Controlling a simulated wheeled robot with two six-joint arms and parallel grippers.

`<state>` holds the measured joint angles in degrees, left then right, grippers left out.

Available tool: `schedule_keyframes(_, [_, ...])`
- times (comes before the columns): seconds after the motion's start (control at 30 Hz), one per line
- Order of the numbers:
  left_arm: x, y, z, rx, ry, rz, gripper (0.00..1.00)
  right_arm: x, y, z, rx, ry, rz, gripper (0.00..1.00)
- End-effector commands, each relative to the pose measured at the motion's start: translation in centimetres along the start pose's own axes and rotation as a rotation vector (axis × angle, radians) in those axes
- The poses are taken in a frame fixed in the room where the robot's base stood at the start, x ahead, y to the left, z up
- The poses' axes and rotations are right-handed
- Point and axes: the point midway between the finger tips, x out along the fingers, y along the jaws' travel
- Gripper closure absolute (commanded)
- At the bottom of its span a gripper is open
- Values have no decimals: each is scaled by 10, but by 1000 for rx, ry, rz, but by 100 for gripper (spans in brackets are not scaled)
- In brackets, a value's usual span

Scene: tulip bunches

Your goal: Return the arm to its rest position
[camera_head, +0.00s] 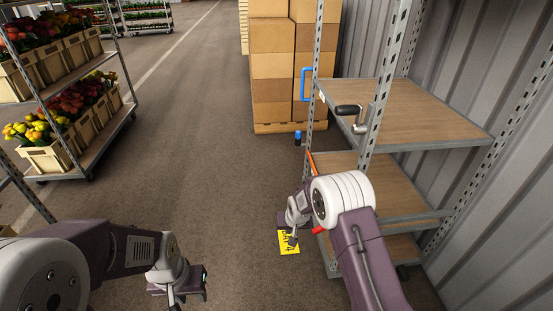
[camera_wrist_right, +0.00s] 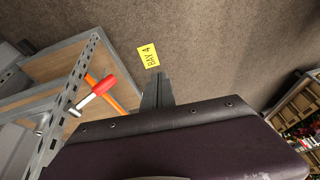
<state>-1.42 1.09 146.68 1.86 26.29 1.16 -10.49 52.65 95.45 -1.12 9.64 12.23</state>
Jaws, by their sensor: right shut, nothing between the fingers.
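My right arm (camera_head: 362,240) reaches forward beside the metal shelf trolley. My right gripper (camera_head: 292,241) points down above the floor, near a yellow floor sign. In the right wrist view its fingers (camera_wrist_right: 159,80) are together with nothing between them, just below the sign in the picture. My left gripper (camera_head: 178,298) hangs low near the bottom edge of the head view, over bare floor. Its fingertips are partly cut off, so its opening does not show clearly.
The trolley with wooden shelves (camera_head: 400,105) stands close on the right. A yellow sign (camera_head: 289,241) lies on the floor. Stacked boxes (camera_head: 285,80) stand behind; flower racks (camera_head: 85,165) stand left. The middle aisle is clear.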

Motion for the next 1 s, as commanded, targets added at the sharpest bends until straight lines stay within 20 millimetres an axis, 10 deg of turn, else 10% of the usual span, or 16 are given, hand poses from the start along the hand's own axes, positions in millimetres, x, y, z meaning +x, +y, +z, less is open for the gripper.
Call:
schedule_keyframes(0.17, [0, 0, 0, 0, 0, 0, 64, -26, 6, -31, 20, 68, -4, 100])
schedule_keyframes(0.33, [0, 0, 0, 0, 0, 0, 64, -123, 32, -49, 76, 161, 5, 100])
schedule_keyframes(0.53, [0, 0, 0, 0, 0, 0, 64, -196, 61, 36, 95, 66, 40, 100])
schedule_keyframes(0.83, [0, 0, 0, 0, 0, 0, 64, -217, 72, 202, 33, -274, 59, 100])
schedule_keyframes(1.0, [-73, 1, -8, 0, 1, 0, 64, -286, 67, 173, 10, -281, 55, 100])
